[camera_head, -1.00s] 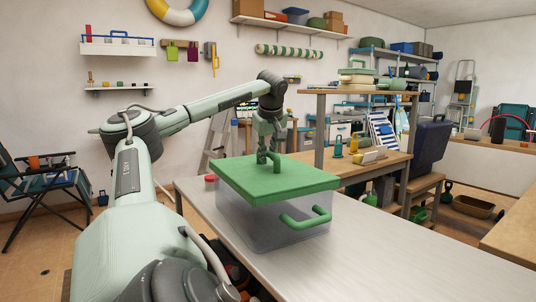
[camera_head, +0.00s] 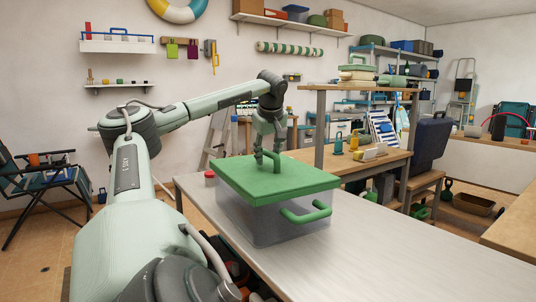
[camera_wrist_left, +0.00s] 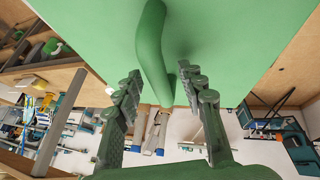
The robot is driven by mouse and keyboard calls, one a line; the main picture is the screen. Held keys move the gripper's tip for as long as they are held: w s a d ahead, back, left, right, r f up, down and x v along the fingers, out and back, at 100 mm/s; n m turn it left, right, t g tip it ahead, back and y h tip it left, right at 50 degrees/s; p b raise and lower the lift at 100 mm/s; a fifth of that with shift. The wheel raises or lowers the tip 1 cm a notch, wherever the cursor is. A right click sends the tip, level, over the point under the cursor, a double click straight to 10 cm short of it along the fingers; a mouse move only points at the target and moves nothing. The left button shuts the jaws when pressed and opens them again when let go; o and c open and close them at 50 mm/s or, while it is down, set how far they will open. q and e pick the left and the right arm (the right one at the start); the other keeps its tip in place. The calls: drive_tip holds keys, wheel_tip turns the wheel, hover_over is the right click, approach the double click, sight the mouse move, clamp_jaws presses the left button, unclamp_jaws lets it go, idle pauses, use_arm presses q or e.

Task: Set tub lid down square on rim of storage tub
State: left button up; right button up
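The green tub lid (camera_head: 300,181) lies flat over the clear storage tub (camera_head: 265,226) on the metal-topped table. Its edges look about parallel to the tub's sides, and I see no clear gap under it; the rim is hidden. A green tub handle (camera_head: 306,214) is on the near side. My left gripper (camera_head: 267,161) is just above the lid, its fingers spread on either side of the lid's handle. In the left wrist view the lid handle (camera_wrist_left: 151,50) passes between the open fingers (camera_wrist_left: 160,90), with space beside it. My right gripper is not in view.
The metal-topped table (camera_head: 400,262) is clear to the right of the tub. A red-capped item (camera_head: 210,176) stands behind the tub's left side. A wooden workbench (camera_head: 375,165) with a shelf and small tools stands behind on the right.

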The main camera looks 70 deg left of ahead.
use_arm(q)
drive_tip(key=v, duration=1.2)
drive_tip(key=shift+a, duration=0.1)
